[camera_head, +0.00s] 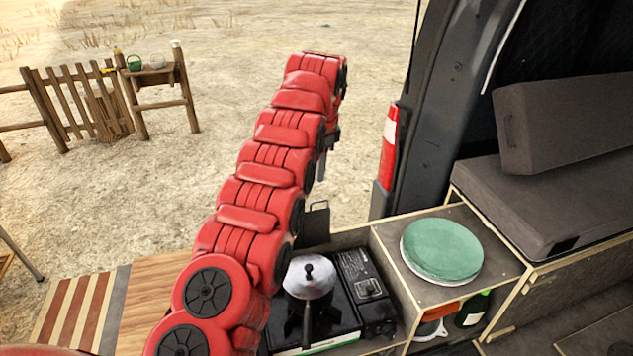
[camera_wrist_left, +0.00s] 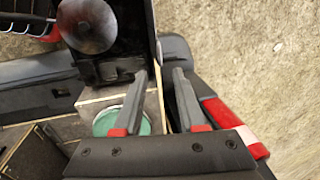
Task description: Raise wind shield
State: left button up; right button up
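The camping stove (camera_head: 340,318) is black and stands on the tailgate board, with a silver kettle (camera_head: 308,277) on it. A dark upright panel (camera_head: 317,222), apparently the wind shield, shows behind the kettle. My red left arm hides its left part. My left gripper (camera_head: 321,167) is above and behind this panel, mostly hidden by the arm. In the left wrist view the two grey fingers (camera_wrist_left: 159,74) are apart, with nothing clearly held between them. The kettle also shows there at top left (camera_wrist_left: 87,26). My right gripper is not in view.
A green plate stack (camera_head: 441,250) sits on the wooden box right of the stove. A green bottle (camera_head: 472,310) lies below. The van pillar (camera_head: 440,90) and grey cushions (camera_head: 560,120) are at right. Striped boards (camera_head: 75,310) lie left.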

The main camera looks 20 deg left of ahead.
pick_arm(q)
notch_tip(320, 180, up, 7)
jog(key=s+p, duration=0.1)
jog(key=p, duration=0.1)
jog(key=shift+d+f, duration=0.2)
jog(key=shift+d, duration=0.15)
jog(key=shift+s+f, duration=0.1)
